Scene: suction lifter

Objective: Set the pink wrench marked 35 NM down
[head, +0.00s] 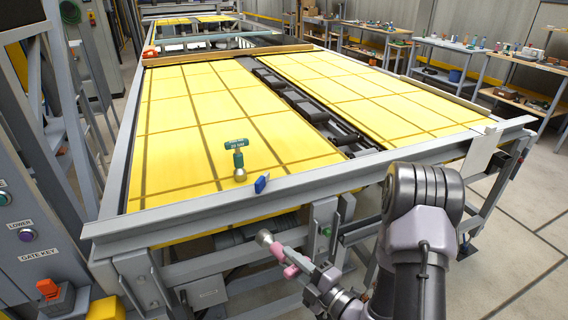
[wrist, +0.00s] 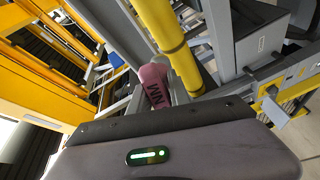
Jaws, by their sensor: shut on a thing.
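The pink wrench (head: 277,251) has a round grey head and is held in front of the near edge of the yellow-topped table, below its top in the picture. My gripper (head: 288,262) is shut on it. The wrench appears clear of any surface.
The yellow table (head: 190,110) has a grey raised rail (head: 190,221) along its near edge. A teal tool with a label (head: 236,145) and a small blue object (head: 261,184) are near that edge. Much of the yellow top is bare. Workbenches with small items (head: 460,46) stand right.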

